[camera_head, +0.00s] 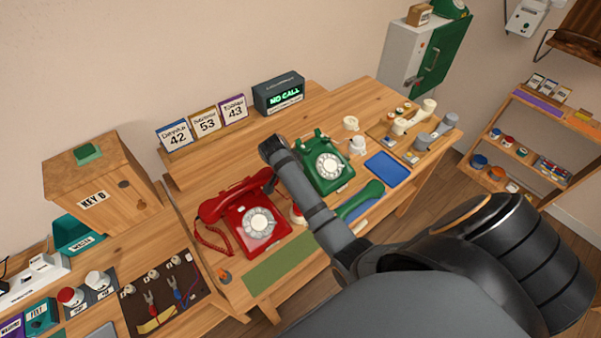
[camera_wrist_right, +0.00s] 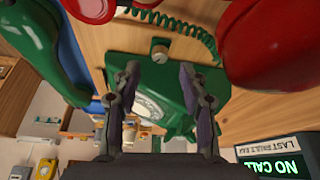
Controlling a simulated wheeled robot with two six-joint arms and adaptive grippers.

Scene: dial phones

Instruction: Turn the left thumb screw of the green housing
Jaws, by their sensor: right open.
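The green housing is the green dial phone (camera_head: 327,163), standing on the wooden desk with its handset (camera_head: 362,201) off and lying in front of it. In the right wrist view the green housing (camera_wrist_right: 125,62) lies beyond my fingers, its white dial partly hidden. A small pale round knob (camera_wrist_right: 160,51), looking like a thumb screw, shows at the housing's edge. My right gripper (camera_wrist_right: 160,72) is open, its fingertips on either side of the knob's line, with a gap visible; contact cannot be told. My left gripper is not in view.
A red dial phone (camera_head: 258,224) stands close on the left; its red body (camera_wrist_right: 270,50) also crowds the right wrist view. A green coiled cord (camera_wrist_right: 175,22) runs near the knob. A NO CALL display (camera_head: 279,93) stands behind. A blue tray (camera_head: 387,167) lies at the right.

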